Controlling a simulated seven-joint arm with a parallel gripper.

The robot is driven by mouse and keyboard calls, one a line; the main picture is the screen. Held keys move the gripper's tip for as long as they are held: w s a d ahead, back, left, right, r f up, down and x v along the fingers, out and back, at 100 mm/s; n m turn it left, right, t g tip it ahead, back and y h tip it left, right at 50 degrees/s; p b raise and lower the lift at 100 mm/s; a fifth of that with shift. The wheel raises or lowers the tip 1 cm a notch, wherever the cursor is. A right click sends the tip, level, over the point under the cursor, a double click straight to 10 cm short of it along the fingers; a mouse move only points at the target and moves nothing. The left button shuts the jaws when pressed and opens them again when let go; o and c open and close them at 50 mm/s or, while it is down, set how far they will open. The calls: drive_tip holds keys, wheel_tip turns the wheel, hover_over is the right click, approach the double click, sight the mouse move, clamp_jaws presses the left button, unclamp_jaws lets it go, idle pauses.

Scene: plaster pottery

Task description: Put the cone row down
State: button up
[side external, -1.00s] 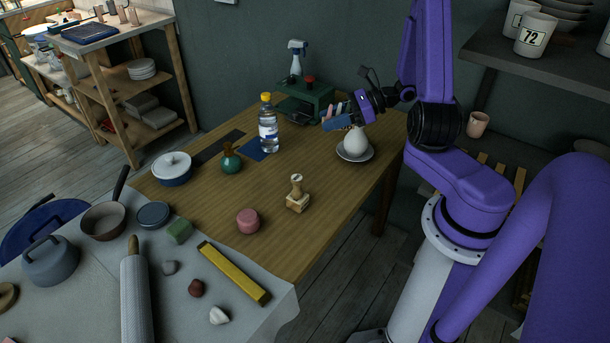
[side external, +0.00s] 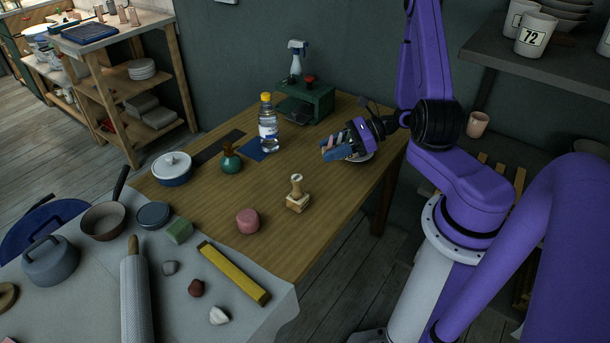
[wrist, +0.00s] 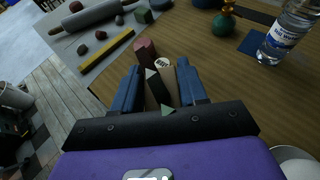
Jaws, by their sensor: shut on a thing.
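My gripper (side external: 338,147) is shut on the cone row (wrist: 155,88), above the right part of the wooden table (side external: 270,230). In the wrist view the row is between the two blue fingers, with a pale, dark-tipped piece and a small green point (wrist: 168,110) showing. In the side view the fingers hide most of it. I cannot tell the gap beneath it; it appears off the table.
A saucer (side external: 369,158) is partly hidden behind my gripper. A wooden stamp (side external: 297,196), pink cylinder (side external: 247,221), water bottle (side external: 268,130) and green teal-bottomed bottle (side external: 231,160) stand nearby. Bare wood lies between the bottle and stamp.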

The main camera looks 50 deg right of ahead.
wheel_tip(320, 180, down, 4)
drive_tip(key=shift+r, duration=0.25)
drive_tip(key=w+d+f, duration=0.1)
drive_tip(key=w+f, duration=0.2)
drive_tip(key=w, duration=0.1)
drive_tip(key=w+d+f, duration=0.1)
drive_tip(key=w+f, duration=0.2)
drive_tip(key=w, duration=0.1)
drive_tip(key=w+d+f, duration=0.1)
drive_tip(key=w+f, duration=0.2)
drive_tip(key=w, duration=0.1)
drive_tip(key=shift+w+d, duration=0.3)
drive_tip(key=shift+d, duration=0.05)
drive_tip(key=shift+w+d+f, duration=0.1)
drive_tip(key=shift+w+f, duration=0.35)
drive_tip(key=shift+f, duration=1.6)
drive_tip(key=shift+f, duration=0.1)
drive_tip(key=o, duration=1.1)
